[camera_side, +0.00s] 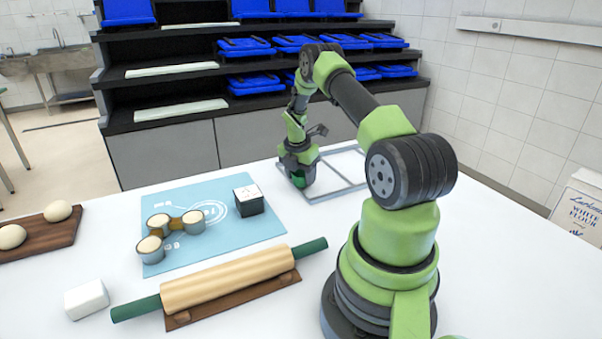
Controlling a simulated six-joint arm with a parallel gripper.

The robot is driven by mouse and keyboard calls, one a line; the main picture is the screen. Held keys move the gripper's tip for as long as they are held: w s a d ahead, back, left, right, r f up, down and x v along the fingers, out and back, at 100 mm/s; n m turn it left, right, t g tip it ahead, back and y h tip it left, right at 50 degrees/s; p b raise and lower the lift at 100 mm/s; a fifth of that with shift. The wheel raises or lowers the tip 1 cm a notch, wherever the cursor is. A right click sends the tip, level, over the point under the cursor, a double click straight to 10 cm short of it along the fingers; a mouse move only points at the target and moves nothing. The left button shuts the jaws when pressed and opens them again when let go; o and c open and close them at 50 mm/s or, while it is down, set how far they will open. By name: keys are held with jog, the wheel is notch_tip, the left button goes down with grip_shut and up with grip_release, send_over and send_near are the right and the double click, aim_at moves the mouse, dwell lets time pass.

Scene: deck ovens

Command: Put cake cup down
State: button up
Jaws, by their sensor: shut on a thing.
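My gripper (299,178) is low over the white table at the left end of a metal frame, pointing down. It is shut on a small dark thing with some green showing, taken to be the cake cup; the fingers and wrist hide most of it. I cannot tell whether it touches the table or frame. Several round cups with pale tops (150,245) stand together on the blue mat (222,240), well to the left of my gripper, with brown surfaces between them.
The flat metal frame (345,185) lies right of my gripper. A white-topped dark box (248,200) stands on the mat. A rolling pin (230,278) on a brown board, a white block (87,299) and a dough board (40,240) lie nearer. Dark shelves with blue trays stand behind.

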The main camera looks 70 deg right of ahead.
aim_at(296, 177)
jog(key=o, duration=0.9)
jog(key=shift+f, duration=0.15)
notch_tip(296, 177, up, 12)
jog(key=a, duration=0.2)
jog(key=w+a+r+m+t, duration=0.35)
jog(key=a+r+m, duration=0.35)
jog(key=a+r, duration=0.7)
jog(key=s+a+r+m+t+y, duration=0.2)
jog(key=s+a+m, duration=0.4)
jog(key=a, duration=0.4)
jog(key=s+a+r+m+t+y, duration=0.1)
jog(key=s+a+m+t+y, duration=0.1)
jog(key=s+a+m, duration=0.4)
jog(key=shift+s+a+r, duration=0.4)
jog(key=shift+s+a, duration=0.05)
jog(key=shift+a, duration=1.7)
